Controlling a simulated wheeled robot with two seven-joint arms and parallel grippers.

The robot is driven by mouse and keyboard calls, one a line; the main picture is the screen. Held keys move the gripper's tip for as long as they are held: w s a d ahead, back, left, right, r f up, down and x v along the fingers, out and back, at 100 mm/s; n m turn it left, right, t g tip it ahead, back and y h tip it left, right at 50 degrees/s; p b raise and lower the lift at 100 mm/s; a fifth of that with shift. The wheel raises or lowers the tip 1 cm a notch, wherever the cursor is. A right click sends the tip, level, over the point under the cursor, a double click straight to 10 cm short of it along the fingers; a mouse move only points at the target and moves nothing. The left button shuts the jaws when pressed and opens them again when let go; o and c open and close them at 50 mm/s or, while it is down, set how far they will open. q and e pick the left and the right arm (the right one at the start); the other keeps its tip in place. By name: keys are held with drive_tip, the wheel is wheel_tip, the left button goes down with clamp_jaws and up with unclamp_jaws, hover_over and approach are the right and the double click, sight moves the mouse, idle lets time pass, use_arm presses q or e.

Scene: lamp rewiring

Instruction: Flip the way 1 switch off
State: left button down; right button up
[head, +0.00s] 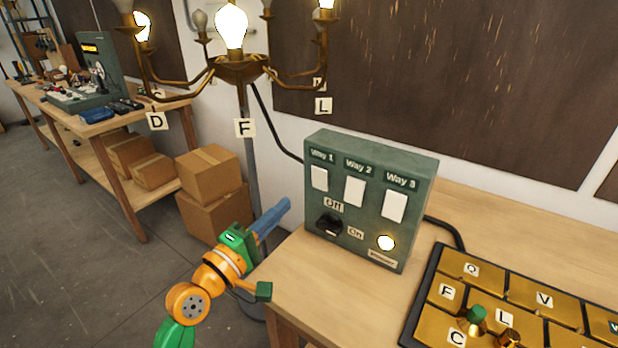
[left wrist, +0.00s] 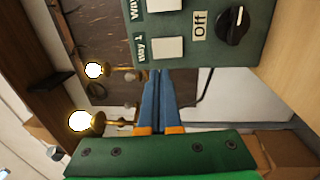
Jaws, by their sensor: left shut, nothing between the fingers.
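The green switch box (head: 370,215) stands upright on the wooden table. Its white way 1 switch (head: 320,178) is at the upper left under the "Way 1" label; it also shows in the left wrist view (left wrist: 167,48). The way 2 switch (head: 354,191) and way 3 switch (head: 395,206) sit to its right. I cannot tell how the rockers are tilted. My left gripper (head: 286,204) is left of the box, with its blue fingers shut and empty, pointing toward it. In the left wrist view the fingertips (left wrist: 162,74) appear just below the way 1 switch. My right gripper is not in view.
A black knob (head: 328,225) and a lit power lamp (head: 386,243) are low on the box. The chandelier (head: 240,68) has several lit bulbs. A gold compartment tray (head: 520,298) lies at the right. Cardboard boxes (head: 209,170) and a workbench (head: 110,122) stand behind left.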

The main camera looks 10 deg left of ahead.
sight(317, 173)
use_arm(q)
drive_tip(key=x, duration=1)
drive_tip(key=shift+p, duration=0.3)
